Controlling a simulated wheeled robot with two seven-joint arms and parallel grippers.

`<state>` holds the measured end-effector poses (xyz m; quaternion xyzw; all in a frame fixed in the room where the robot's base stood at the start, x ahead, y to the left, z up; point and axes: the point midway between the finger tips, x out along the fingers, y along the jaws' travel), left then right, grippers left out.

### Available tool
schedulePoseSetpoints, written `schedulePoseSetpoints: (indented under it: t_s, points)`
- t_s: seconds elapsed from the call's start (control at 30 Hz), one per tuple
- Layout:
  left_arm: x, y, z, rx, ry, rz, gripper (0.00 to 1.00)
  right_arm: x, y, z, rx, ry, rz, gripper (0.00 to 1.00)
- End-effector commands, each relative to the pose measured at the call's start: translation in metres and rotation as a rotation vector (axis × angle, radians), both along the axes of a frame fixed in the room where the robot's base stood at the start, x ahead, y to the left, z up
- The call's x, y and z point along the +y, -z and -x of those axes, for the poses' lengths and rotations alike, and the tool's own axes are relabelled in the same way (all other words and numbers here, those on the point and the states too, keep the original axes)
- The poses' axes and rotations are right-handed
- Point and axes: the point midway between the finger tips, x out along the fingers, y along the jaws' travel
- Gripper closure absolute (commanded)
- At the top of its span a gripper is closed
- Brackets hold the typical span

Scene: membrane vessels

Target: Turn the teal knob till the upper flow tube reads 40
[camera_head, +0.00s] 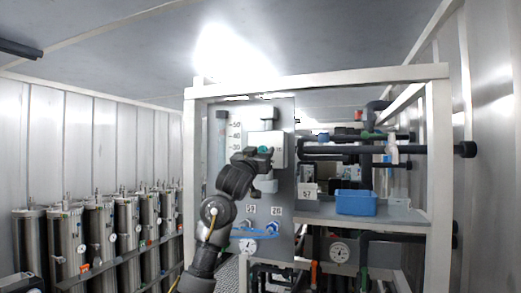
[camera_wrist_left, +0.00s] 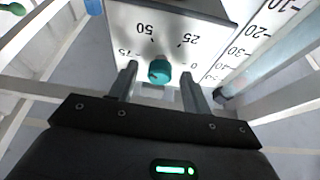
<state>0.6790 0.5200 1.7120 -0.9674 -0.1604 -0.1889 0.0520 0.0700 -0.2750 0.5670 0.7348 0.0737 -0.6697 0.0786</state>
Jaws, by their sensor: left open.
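The teal knob (camera_wrist_left: 159,71) shows in the wrist view between the two fingers of my left gripper (camera_wrist_left: 160,88). Gaps show on both sides of it, so the jaws are open around or just in front of it; the depth is hard to tell. The knob sits on a white plate (camera_wrist_left: 175,25) with a 0, 25, 50, 75 scale, upside down in this view. In the head view my left gripper (camera_head: 258,156) is at the panel and hides most of the knob. The flow tube (camera_head: 222,135) with its scale stands left of it; its float cannot be made out.
The grey panel (camera_head: 284,222) stands in a white frame (camera_head: 437,170). Labels 51 and 26, blue fittings and a gauge (camera_head: 248,246) are below my gripper. A blue bin (camera_head: 355,203) is on the shelf at the right. Several steel vessels (camera_head: 100,235) line the left wall.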

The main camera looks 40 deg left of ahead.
Motion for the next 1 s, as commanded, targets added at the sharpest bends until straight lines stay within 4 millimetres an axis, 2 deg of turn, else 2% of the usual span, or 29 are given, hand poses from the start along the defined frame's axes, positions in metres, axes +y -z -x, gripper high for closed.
schedulePoseSetpoints:
  t_s: [0.17, 0.5, 0.63, 0.83, 1.0]
  points:
    - [-0.0001, 0.0003, 0.0002, 0.000, 0.000, 0.000, 0.51, -0.0006, 0.0005, 0.0001, 0.000, 0.000, 0.001, 0.67]
    - [-0.0004, 0.0002, 0.0003, 0.000, 0.001, 0.000, 0.96, -0.0005, 0.0004, 0.0003, 0.001, 0.000, 0.001, 0.67]
    - [0.0008, 0.0000, 0.0008, 0.010, -0.001, -0.030, 0.96, -0.0005, 0.0012, 0.0003, 0.001, 0.000, 0.000, 0.67]
    - [0.0019, -0.0013, 0.0014, 0.063, -0.001, -0.187, 0.96, -0.0003, 0.0017, 0.0005, 0.001, 0.000, 0.000, 0.67]
    - [0.0012, -0.0006, 0.0010, 0.077, 0.001, -0.226, 0.96, -0.0003, 0.0017, 0.0006, 0.001, 0.001, 0.000, 0.67]
